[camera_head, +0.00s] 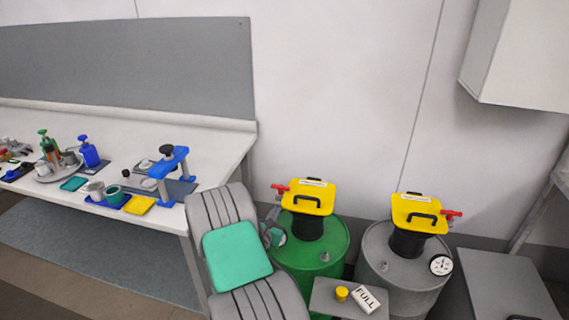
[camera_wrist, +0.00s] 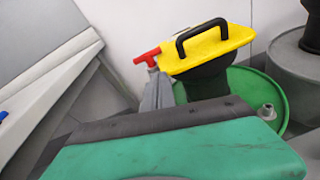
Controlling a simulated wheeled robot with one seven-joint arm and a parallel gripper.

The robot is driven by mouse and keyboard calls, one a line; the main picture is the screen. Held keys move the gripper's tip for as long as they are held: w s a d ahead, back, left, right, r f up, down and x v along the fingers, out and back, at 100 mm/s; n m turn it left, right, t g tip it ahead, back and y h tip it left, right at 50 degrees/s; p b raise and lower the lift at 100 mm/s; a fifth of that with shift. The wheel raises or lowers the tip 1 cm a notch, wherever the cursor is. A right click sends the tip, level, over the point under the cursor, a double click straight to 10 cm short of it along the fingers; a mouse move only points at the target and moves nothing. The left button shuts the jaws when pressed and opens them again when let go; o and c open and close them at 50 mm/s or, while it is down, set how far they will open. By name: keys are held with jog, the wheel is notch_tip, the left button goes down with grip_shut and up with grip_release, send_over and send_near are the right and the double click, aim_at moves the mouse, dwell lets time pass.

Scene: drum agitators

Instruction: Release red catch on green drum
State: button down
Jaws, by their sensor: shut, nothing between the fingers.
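The green drum (camera_head: 335,262) stands by the wall. A yellow lid (camera_head: 308,203) with a black handle sits on its black neck. The red catch (camera_head: 281,189) sticks out from the lid's left side; it also shows in the wrist view (camera_wrist: 146,57). My gripper (camera_wrist: 157,75) is shut and empty, with its tips just below the red catch in the picture. I cannot tell whether they touch it. In the head view, my arm hides part of the drum's left side and my gripper (camera_head: 273,212) shows beside the lid.
A grey drum (camera_head: 376,250) with a yellow lid (camera_head: 420,218) and its own red catch (camera_head: 452,214) stands to the right. A FULL sign (camera_head: 366,299) and a yellow knob (camera_head: 341,293) are in front. A workbench (camera_head: 215,150) with several tools stands left.

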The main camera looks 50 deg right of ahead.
aim_at(286, 189)
jog(key=n, duration=0.1)
jog(key=r+n, duration=0.1)
jog(key=shift+s+d+r+n, duration=0.15)
jog(key=shift+d+n, duration=0.25)
jog(key=x, duration=0.3)
jog(key=p+x, duration=0.1)
jog(key=x, duration=0.2)
jog(key=p+x, duration=0.1)
jog(key=x, duration=0.3)
jog(key=shift+r, duration=0.3)
jog(key=shift+w+a+t, duration=0.1)
jog(key=shift+w+t, duration=0.1)
jog(key=shift+t, duration=0.2)
